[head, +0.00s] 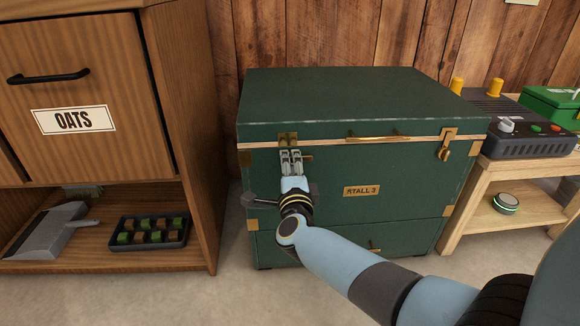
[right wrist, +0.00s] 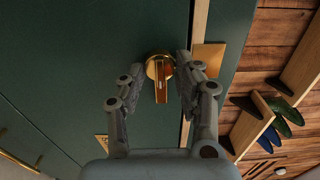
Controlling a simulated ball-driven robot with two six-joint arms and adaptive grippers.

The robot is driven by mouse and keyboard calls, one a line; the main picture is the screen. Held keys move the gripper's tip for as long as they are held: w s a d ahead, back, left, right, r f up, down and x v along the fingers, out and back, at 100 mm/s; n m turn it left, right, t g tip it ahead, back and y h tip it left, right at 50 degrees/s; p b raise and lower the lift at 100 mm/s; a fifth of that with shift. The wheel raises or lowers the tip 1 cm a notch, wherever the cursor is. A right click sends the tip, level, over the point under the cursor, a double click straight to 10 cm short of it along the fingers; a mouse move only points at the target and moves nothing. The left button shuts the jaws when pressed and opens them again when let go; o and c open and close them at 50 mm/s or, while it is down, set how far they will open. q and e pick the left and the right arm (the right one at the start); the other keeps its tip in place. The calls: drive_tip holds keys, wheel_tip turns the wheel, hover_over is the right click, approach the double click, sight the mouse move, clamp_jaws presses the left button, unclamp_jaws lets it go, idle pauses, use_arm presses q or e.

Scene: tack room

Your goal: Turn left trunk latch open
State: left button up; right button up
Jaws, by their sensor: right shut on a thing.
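The green trunk (head: 400,165) stands shut against the wood wall. Its left brass latch (head: 288,138) is mostly hidden behind my right gripper (head: 291,158) in the head view, with the upper plate showing. In the right wrist view the latch's round brass base and turn piece (right wrist: 161,85) show between the fingers of my right gripper (right wrist: 160,65), which is shut on the latch. The turn piece points toward the gripper's palm in that view. The right latch (head: 446,146) hangs at the trunk's right front edge. My left gripper is not in view.
A wood cabinet labelled OATS (head: 75,120) stands at left, with a dustpan (head: 48,230) and a tray (head: 180,240) on its low shelf. A wood bench (head: 485,180) with a grey device (head: 515,138) stands at right. My right arm crosses the trunk's lower front.

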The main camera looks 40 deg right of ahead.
idle(0.4)
drive_tip(key=o, duration=1.1)
drive_tip(key=shift+s, duration=0.1)
drive_tip(key=v, duration=1.2)
drive_tip(key=shift+d, duration=0.1)
